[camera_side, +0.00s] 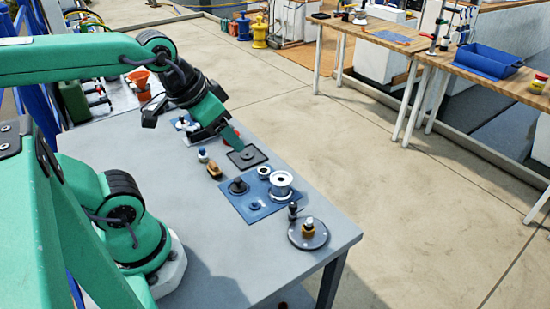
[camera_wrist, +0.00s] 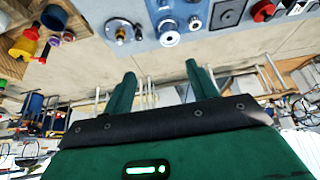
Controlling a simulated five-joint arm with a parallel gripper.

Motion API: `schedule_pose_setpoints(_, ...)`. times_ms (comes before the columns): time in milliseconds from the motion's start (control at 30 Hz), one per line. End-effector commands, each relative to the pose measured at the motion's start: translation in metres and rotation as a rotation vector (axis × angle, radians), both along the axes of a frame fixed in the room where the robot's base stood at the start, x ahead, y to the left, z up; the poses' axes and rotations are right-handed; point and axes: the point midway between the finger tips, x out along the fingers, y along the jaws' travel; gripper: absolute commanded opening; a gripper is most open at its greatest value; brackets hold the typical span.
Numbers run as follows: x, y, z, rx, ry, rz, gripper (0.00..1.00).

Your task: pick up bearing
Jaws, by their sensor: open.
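The bearing looks to be the small pale ring with a dark centre (camera_side: 263,172) on the blue mat (camera_side: 232,205), beside the silver flanged drum (camera_side: 281,186). In the wrist view it appears to be the round piece (camera_wrist: 195,23) right of the drum (camera_wrist: 169,38). My gripper (camera_side: 234,142) is above the table near the dark square plate (camera_side: 246,158), to the upper left of the bearing in the side view. In the wrist view my gripper (camera_wrist: 160,68) has its two green fingers wide apart with nothing between them.
A dark stepped part (camera_side: 238,187) and a small blue ring (camera_side: 254,206) share the mat. A round base with a brass-coloured fitting (camera_side: 308,233) stands near the table's right corner. The table's near middle is bare.

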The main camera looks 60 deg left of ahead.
Motion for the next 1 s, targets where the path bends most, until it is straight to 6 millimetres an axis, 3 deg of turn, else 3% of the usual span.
schedule_pose_setpoints(267,0.013,0.005,-0.003,0.008,0.039,0.004,0.58)
schedule_pose_setpoints(533,0.046,0.018,-0.014,0.023,0.125,0.008,0.58)
schedule_pose_setpoints(1000,0.105,0.053,-0.060,0.030,0.293,0.010,0.58)
